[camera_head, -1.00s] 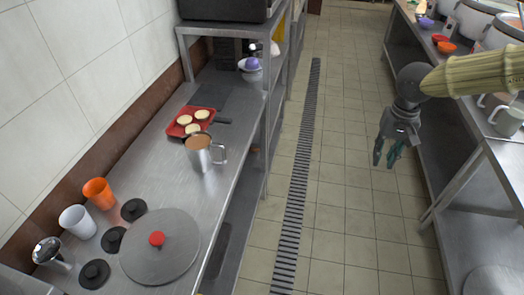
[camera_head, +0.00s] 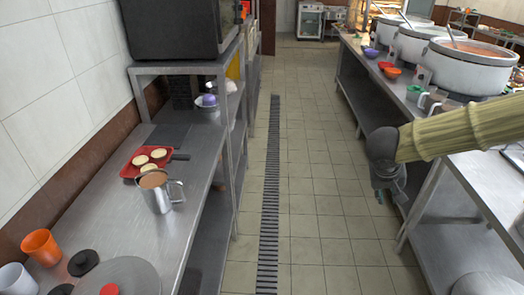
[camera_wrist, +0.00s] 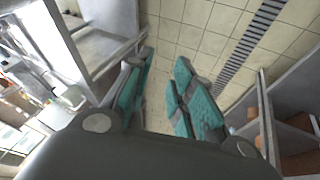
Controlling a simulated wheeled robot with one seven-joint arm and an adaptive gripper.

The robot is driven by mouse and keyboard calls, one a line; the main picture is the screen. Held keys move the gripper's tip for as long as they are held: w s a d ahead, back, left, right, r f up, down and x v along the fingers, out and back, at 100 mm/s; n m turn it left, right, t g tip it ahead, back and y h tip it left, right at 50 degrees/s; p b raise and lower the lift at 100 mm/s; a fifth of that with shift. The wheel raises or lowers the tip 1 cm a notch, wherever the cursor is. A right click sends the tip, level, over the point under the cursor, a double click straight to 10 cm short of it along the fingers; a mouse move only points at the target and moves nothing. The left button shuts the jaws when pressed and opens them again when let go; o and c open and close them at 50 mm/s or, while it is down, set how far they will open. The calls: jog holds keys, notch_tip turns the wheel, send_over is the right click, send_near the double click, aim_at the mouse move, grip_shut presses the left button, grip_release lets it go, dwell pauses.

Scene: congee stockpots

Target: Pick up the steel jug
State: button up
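The steel jug (camera_head: 158,197) stands upright on the left steel counter (camera_head: 112,222) in the head view, with brown contents at its top and its handle toward the right. My gripper (camera_head: 384,196) hangs over the floor aisle by the right counter, well to the right of the jug and apart from it. In the wrist view my gripper (camera_wrist: 160,90) shows two teal-padded fingers spread apart with nothing between them, only floor tiles beyond. The jug is not seen in the wrist view.
Behind the jug lies a red tray (camera_head: 147,160) with pale round pieces. An orange cup (camera_head: 41,247), a white cup (camera_head: 17,279) and a round lid (camera_head: 125,277) are nearer. A shelf (camera_head: 180,70) holds a dark oven. Large pots (camera_head: 470,68) stand right. The tiled aisle is clear.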

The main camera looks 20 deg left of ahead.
jog(key=w+a+f+n+t+y+b, duration=0.1)
jog(key=a+f+t+b, duration=0.1)
jog(key=a, duration=0.4)
jog(key=a+f+n+t+b, duration=0.1)
jog(key=a+t+b, duration=0.2)
jog(key=a, duration=0.3)
jog(key=n+y+b, duration=0.7)
jog(key=y+b, duration=0.3)
jog(key=y, duration=0.6)
send_near(184, 193)
jog(key=f, duration=0.1)
jog(key=shift+t, duration=0.4)
jog(key=x, duration=0.5)
jog(key=shift+a, duration=0.4)
jog(key=shift+r+x, duration=0.2)
jog(key=shift+x, duration=1.1)
jog(key=shift+r+x, duration=0.2)
jog(key=shift+x, duration=1.05)
grip_shut()
